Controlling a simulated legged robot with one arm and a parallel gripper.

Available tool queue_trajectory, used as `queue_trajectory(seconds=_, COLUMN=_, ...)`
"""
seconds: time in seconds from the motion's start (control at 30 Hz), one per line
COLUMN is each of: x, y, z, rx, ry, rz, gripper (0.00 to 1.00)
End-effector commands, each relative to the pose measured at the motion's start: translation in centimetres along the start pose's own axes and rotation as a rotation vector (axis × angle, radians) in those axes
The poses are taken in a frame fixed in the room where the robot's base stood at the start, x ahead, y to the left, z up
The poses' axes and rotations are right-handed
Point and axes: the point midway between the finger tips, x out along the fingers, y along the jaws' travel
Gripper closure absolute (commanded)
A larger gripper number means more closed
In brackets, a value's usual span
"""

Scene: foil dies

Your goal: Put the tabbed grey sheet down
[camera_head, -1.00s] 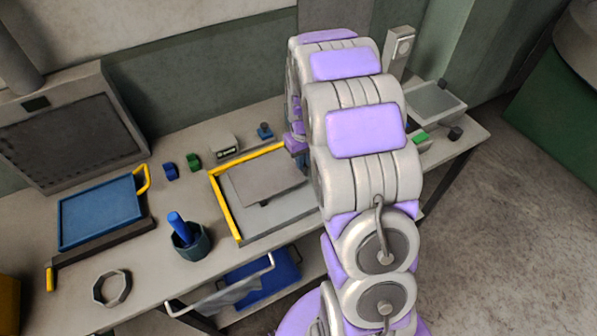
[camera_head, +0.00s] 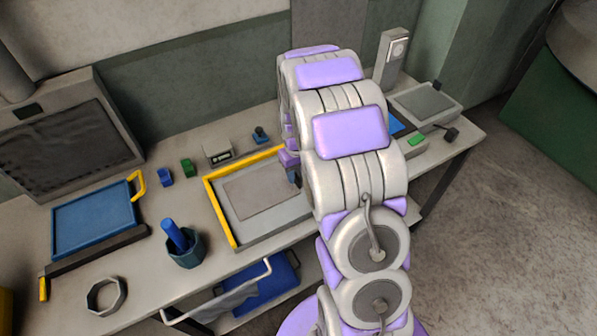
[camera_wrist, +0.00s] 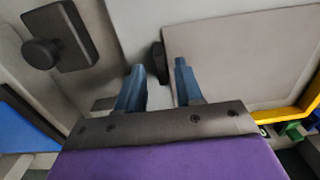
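The grey sheet (camera_head: 262,191) lies flat inside the yellow-edged tray (camera_head: 222,213) on the bench. In the wrist view the sheet (camera_wrist: 240,55) fills the upper right, with its dark tab (camera_wrist: 160,63) at its left edge. My gripper (camera_wrist: 159,82) has its two blue fingers spread, one on each side of the tab, with a gap visible to both. In the head view my gripper (camera_head: 294,177) is at the tray's right side, mostly hidden by my arm, and the tab is hidden there.
A blue board (camera_head: 95,220) and a dark cup with a blue handle (camera_head: 186,252) stand left of the tray. A small scale (camera_head: 217,152) and blue and green blocks sit behind.

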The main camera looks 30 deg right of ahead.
Motion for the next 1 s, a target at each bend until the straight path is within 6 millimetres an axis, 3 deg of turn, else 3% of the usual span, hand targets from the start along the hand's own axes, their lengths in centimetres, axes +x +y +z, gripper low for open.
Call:
queue_trajectory(seconds=0.3, x=-0.2, y=0.1, z=0.0, rx=-0.001, ry=0.0, rz=-0.002, gripper=0.64)
queue_trajectory(seconds=0.47, x=-1.5, y=0.3, z=0.0, rx=0.0, ry=0.0, rz=-0.004, gripper=0.64)
queue_trajectory(seconds=1.0, x=-11.3, y=0.1, z=-0.1, rx=-0.001, ry=0.002, rz=0.0, gripper=0.64)
